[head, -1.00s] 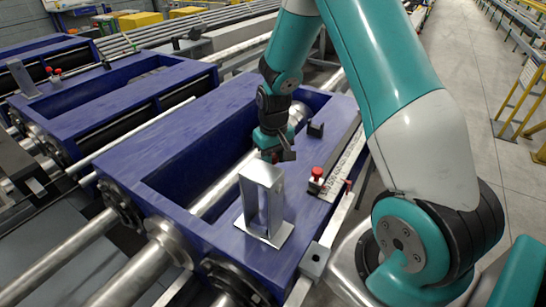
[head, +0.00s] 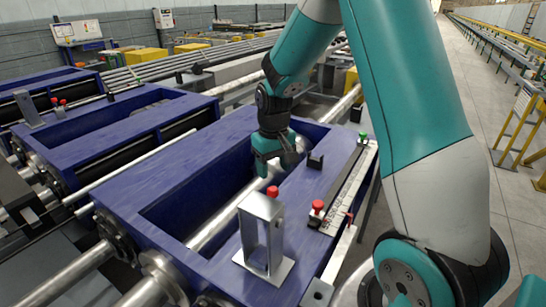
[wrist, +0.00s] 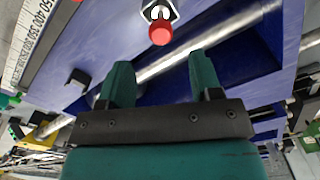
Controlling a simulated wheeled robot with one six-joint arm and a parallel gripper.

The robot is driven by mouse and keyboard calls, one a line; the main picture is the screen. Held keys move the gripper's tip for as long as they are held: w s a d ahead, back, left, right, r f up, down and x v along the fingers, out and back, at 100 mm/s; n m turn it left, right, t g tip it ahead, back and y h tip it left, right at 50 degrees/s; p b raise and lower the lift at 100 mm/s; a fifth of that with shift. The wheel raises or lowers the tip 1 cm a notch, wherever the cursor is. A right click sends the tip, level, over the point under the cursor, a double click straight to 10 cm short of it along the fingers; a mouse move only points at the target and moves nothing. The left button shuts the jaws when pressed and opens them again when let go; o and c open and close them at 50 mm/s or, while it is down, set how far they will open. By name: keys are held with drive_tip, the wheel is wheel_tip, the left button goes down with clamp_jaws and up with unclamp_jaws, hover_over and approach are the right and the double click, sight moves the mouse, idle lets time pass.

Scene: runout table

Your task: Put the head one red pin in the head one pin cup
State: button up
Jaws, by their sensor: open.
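A red pin (head: 272,191) shows at the back edge of the top of an upright metal bracket (head: 275,246) on the near blue frame. The wrist view shows a red pin head (wrist: 160,33) with a pale ring-shaped part (wrist: 158,12) behind it at the top edge. I cannot tell whether that ring is the pin cup, or how deep the pin sits. A second red pin (head: 317,205) stands on the right side of the frame. My gripper (head: 283,164) is open and empty, above and behind the bracket, apart from the pin. Its separated fingers show in the wrist view (wrist: 162,82).
The blue frame (head: 190,165) has a long opening with a metal bar through it. A small black block (head: 315,160) stands right of my gripper. A scale strip (head: 345,185) runs along the right edge, with a green knob (head: 362,136) at its far end.

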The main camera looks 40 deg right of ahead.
drive_tip(key=s+a+r+n, duration=0.1)
drive_tip(key=a+r, duration=0.2)
drive_tip(key=s+a+r+n, duration=0.1)
drive_tip(key=s+a+r, duration=0.1)
drive_tip(key=a, duration=0.1)
drive_tip(key=s+a+r+y, duration=0.1)
drive_tip(key=s+a+r, duration=0.1)
drive_tip(key=a+r, duration=0.1)
drive_tip(key=shift+a+r+n+t, duration=0.3)
drive_tip(key=shift+a+r+n, duration=0.1)
drive_tip(key=shift+a, duration=0.1)
drive_tip(key=s+a+r+n+y, duration=0.1)
drive_tip(key=s+a+r+n, duration=0.1)
drive_tip(key=s+a, duration=0.4)
drive_tip(key=s+a+r+n+y, duration=0.2)
drive_tip(key=s+a, duration=0.4)
drive_tip(key=s, duration=0.5)
drive_tip(key=shift+a+n, duration=0.35)
drive_tip(key=shift+n, duration=0.55)
